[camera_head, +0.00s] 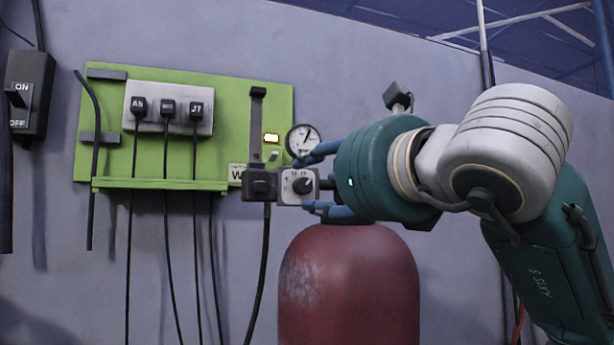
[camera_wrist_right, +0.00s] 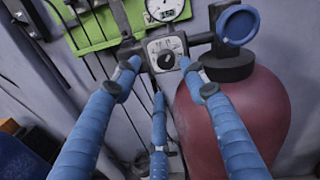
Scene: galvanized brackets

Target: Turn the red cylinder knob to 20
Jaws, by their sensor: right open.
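The red cylinder (camera_head: 348,285) stands upright below my right gripper, and it also shows in the right wrist view (camera_wrist_right: 262,105). The black round knob (camera_head: 303,186) sits on a pale square plate with small marks above it. In the right wrist view, the knob (camera_wrist_right: 167,60) lies just beyond my fingertips. The setting it points to is too small to read. My right gripper (camera_head: 307,183) has blue fingers, spread open above and below the knob plate in the head view. In the wrist view, the open fingers (camera_wrist_right: 160,76) straddle the knob without visible contact. My left gripper is not in view.
A round gauge (camera_head: 302,140) sits just above the knob, close to the upper finger. A green panel (camera_head: 230,110) with several labelled plugs and hanging cables is at left. An ON/OFF switch box (camera_head: 30,85) hangs at far left. A blue round handle (camera_wrist_right: 237,24) is right of the knob.

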